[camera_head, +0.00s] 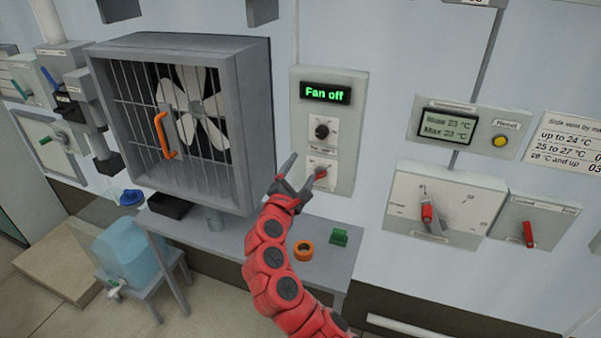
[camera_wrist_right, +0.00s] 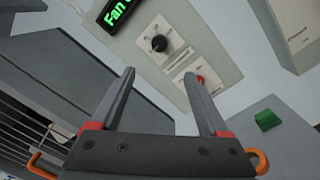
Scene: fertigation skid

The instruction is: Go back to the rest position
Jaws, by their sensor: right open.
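My right gripper (camera_head: 296,182) is open and empty in the head view, in front of the lower part of the fan control panel (camera_head: 345,120). Its two grey fingers also show spread in the right wrist view (camera_wrist_right: 160,95). My left gripper is not in view.
A caged fan (camera_head: 190,110) with an orange handle (camera_head: 162,137) juts out left of my right arm. A shelf (camera_head: 335,262) below holds an orange ring (camera_head: 303,250) and a green block (camera_head: 339,237). A blue water container (camera_head: 127,252) stands lower left. More switch boxes (camera_head: 445,205) are right.

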